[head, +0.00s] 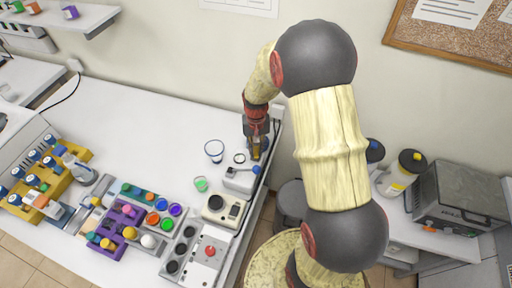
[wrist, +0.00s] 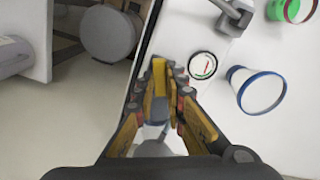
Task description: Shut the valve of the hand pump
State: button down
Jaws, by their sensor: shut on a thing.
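The hand pump (head: 238,180) is a pale unit near the right edge of the white bench, with a grey lever ending in a blue tip. The lever also shows at the top of the wrist view (wrist: 234,14). My gripper (head: 257,153) reaches down just behind the lever, next to the gauge. In the wrist view my gripper's fingers (wrist: 170,80) are closed around a blue-grey part, seemingly the valve (wrist: 157,109), mostly hidden by them.
A blue-rimmed cup (head: 214,151) and a green cup (head: 201,184) stand left of the pump. A device with a dark round top (head: 216,203) is in front. Bottle racks fill the bench's left. The bench edge drops off right of the gripper, near a grey stool (head: 292,199).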

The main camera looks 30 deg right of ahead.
aim_at(256, 151)
jog(key=shift+m+p, duration=0.4)
jog(key=shift+m, duration=1.9)
jog(key=c, duration=1.8)
grip_release()
jog(key=shift+c, duration=0.2)
notch_tip(256, 151, up, 12)
